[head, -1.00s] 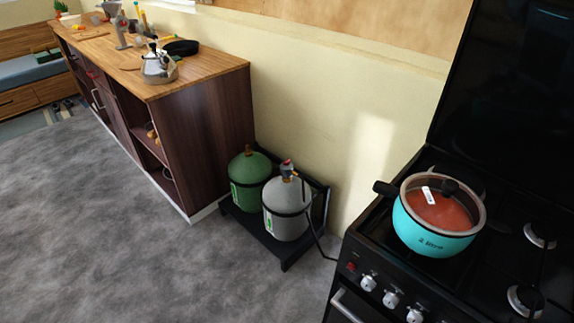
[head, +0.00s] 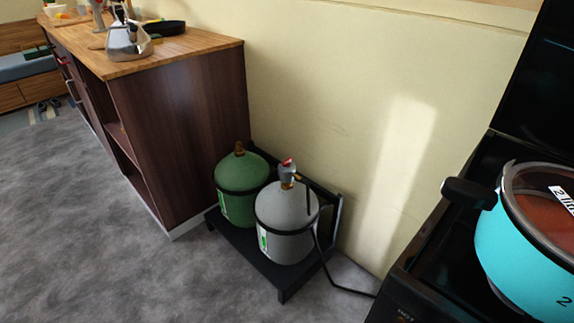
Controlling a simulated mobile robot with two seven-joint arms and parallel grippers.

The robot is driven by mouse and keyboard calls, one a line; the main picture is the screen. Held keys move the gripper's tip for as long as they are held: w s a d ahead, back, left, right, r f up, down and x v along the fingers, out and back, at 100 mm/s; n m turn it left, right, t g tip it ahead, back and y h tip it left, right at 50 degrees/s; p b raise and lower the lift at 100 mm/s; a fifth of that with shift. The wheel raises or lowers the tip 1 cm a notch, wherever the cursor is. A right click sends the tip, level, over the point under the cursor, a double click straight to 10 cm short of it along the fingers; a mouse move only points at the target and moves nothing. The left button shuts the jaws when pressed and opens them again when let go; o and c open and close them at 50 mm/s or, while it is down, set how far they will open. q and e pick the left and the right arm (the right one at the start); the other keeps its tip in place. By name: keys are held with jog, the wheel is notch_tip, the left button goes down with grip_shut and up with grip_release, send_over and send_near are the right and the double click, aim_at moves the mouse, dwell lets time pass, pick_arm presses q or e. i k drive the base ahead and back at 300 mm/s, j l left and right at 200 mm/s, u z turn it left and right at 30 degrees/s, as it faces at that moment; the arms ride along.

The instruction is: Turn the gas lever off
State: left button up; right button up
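The gas lever (head: 287,163) is a small red handle on top of a grey valve. The valve (head: 287,175) sits on the grey gas bottle (head: 286,222), which stands upright in a black rack on the floor. A green gas bottle (head: 239,190) stands behind it to the left. A black hose (head: 322,255) runs from the valve down to the floor and towards the stove. The lever is small, and its exact angle is hard to tell. Neither of my grippers is in view.
The black rack (head: 283,286) stands against the cream wall, between the wooden counter (head: 190,58) and the black stove (head: 420,270). A turquoise pot (head: 520,255) with a black handle is on the stove. The grey floor (head: 110,240) in front of the rack is clear.

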aim_at(287, 163)
jog(key=i+j+z, duration=0.2)
jog(key=j, duration=0.6)
jog(key=i+j+z, duration=0.1)
jog(key=i+j, duration=0.15)
jog(key=j, duration=0.3)
jog(key=i+j+z, duration=0.15)
jog(key=i+z, duration=0.15)
jog(key=i, duration=0.25)
jog(key=i+j+z, duration=0.15)
jog(key=i, duration=0.3)
